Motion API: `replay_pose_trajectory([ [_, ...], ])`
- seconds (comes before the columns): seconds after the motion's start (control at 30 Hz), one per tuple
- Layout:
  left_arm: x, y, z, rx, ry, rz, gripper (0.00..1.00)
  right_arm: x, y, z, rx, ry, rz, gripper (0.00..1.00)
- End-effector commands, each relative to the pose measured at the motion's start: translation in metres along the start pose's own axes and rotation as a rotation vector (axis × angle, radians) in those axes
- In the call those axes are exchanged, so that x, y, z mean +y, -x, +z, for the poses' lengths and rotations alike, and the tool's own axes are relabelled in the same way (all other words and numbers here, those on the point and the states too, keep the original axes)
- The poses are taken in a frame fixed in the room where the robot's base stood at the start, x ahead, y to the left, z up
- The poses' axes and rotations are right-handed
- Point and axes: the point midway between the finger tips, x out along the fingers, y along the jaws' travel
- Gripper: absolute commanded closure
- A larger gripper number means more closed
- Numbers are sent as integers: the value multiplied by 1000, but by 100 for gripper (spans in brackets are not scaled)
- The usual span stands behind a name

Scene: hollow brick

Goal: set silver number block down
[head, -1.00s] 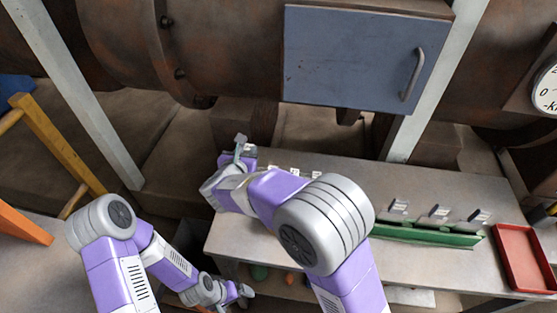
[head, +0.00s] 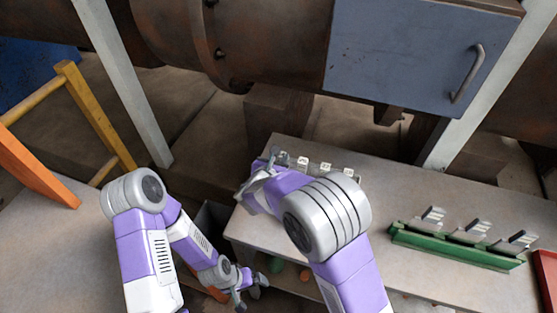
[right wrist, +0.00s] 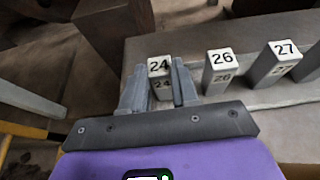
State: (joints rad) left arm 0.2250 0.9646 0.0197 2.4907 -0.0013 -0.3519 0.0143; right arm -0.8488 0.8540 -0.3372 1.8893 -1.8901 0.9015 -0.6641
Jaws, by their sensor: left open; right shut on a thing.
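My right gripper (right wrist: 160,88) is shut on a silver number block (right wrist: 161,77) marked 24, upright between its fingers in the right wrist view. The block is at the left end of a row on the grey table, beside block 26 (right wrist: 220,68) with a small gap. I cannot tell whether its base touches the table. In the head view my right gripper (head: 270,168) is over the table's far left corner, with the held block (head: 283,156) at its tips. My left gripper (head: 246,294) is open and empty, low in front of the table.
Block 27 (right wrist: 277,62) and another block continue the row to the right. A green rack (head: 455,247) with several silver pieces stands right on the table (head: 385,205), near a red tray (head: 547,275). A blue-grey cabinet (head: 415,60) hangs behind. The yellow ladder frame (head: 95,115) is left.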

Motion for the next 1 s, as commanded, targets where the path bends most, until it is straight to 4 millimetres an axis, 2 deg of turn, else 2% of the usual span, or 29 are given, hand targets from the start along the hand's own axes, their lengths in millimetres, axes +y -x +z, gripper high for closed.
replay_pose_trajectory([
  [0.23,-1,-4,0,0,0,0,0,0,-1,-3,-1,-1,0,100],
  [0.27,-1,-4,0,0,0,0,0,0,-1,-3,0,-1,0,70],
  [0.4,-1,-2,0,0,0,0,0,0,-1,-2,0,0,0,48],
  [0.43,-1,-2,0,0,0,0,0,0,-1,-2,0,0,0,45],
  [0.8,1,2,0,0,0,0,0,0,1,3,0,0,0,45],
  [0.87,1,3,0,0,0,0,0,1,9,3,0,0,3,45],
  [1.0,3,7,0,0,0,0,0,2,38,3,-1,0,5,45],
])
